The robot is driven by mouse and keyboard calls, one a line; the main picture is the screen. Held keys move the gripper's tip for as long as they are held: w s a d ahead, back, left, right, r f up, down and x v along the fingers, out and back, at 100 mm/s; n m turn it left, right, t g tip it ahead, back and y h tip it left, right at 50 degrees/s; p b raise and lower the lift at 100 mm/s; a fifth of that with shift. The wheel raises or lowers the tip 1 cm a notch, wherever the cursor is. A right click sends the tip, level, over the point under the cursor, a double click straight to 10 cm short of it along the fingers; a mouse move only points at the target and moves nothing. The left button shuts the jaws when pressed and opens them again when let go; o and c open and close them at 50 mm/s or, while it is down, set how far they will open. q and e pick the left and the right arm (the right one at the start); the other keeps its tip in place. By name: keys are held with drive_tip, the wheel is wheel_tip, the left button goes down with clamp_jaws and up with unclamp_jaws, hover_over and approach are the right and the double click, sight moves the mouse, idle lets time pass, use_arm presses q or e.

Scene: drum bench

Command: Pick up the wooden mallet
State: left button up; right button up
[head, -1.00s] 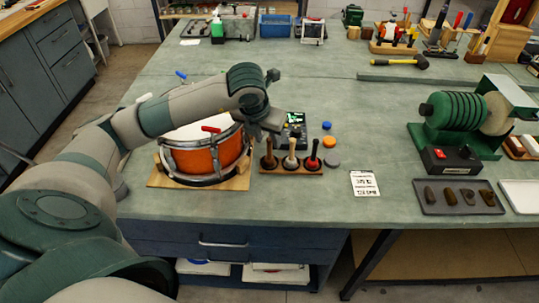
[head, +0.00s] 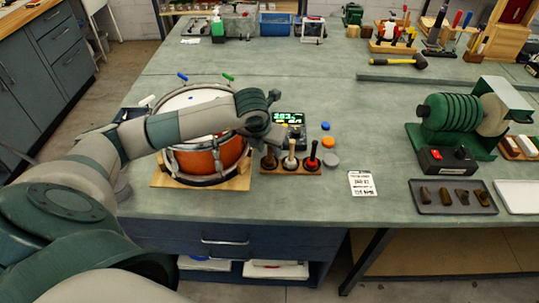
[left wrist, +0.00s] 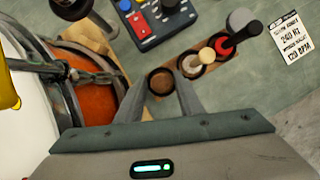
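A wooden rack (head: 283,172) holds three upright mallets in a row, and it also shows in the left wrist view. The leftmost, with a brown wooden head (head: 268,161), is the wooden mallet; its brown round shape (left wrist: 161,81) shows in the left wrist view. A cream-headed mallet (head: 290,160) and a red-headed mallet (head: 312,160) stand to its right. My left gripper (head: 272,143) is over the rack's left end. Its two fingers are apart, with the wooden mallet between or just beyond their tips; contact is not visible. My right gripper is out of view.
An orange drum (head: 200,160) on a wooden base stands just left of the rack. A device with a lit display (head: 290,119) is behind it. Orange (head: 326,141) and grey (head: 331,160) discs lie to the right, with a printed card (head: 362,184) farther right.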

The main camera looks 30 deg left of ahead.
use_arm(q)
drive_tip(key=shift+w+f, duration=0.3)
drive_tip(key=shift+f, duration=0.35)
clamp_jaws()
drive_tip(key=shift+r, duration=0.1)
